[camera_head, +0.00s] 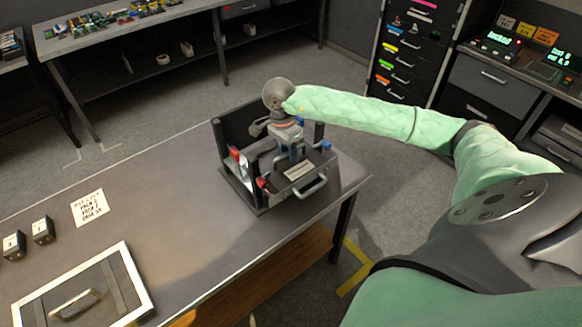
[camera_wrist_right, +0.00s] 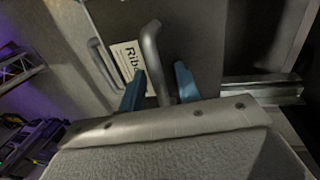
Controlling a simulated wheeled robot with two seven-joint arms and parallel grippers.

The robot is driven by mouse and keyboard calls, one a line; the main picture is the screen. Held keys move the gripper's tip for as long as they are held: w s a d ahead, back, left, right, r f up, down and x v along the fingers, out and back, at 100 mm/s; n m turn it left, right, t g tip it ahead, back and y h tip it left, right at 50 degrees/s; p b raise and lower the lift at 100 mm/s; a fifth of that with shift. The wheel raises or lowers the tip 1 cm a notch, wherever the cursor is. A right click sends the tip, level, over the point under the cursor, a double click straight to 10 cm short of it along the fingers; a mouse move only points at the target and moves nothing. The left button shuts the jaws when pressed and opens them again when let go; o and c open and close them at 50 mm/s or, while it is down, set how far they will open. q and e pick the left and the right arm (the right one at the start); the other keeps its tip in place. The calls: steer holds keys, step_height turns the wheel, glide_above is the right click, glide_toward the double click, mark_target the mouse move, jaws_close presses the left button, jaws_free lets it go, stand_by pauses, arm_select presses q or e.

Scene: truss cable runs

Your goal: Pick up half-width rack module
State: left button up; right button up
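The half-width rack module (camera_head: 306,178) is a dark box with a white label and a light metal handle at its front. It sits in a small open frame (camera_head: 240,190) with dark posts and red and blue parts, near the table's far right end. My right gripper (camera_head: 289,150) points down over the module's rear. In the right wrist view, its two blue fingers (camera_wrist_right: 160,85) stand apart, one on each side of a grey handle (camera_wrist_right: 151,48). A gap shows on the right side, so the grip looks open. A second handle (camera_wrist_right: 104,65) and the label are to the left. My left gripper is out of view.
The grey table (camera_head: 180,200) is clear left of the frame, up to a paper note (camera_head: 90,207) and two small dark blocks (camera_head: 42,230). A white-edged panel with a handle (camera_head: 75,303) lies at the front left. A drawer cabinet (camera_head: 410,55) stands behind.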

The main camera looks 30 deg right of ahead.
steer(key=shift+f, duration=0.15)
jaws_close()
stand_by(1.5)
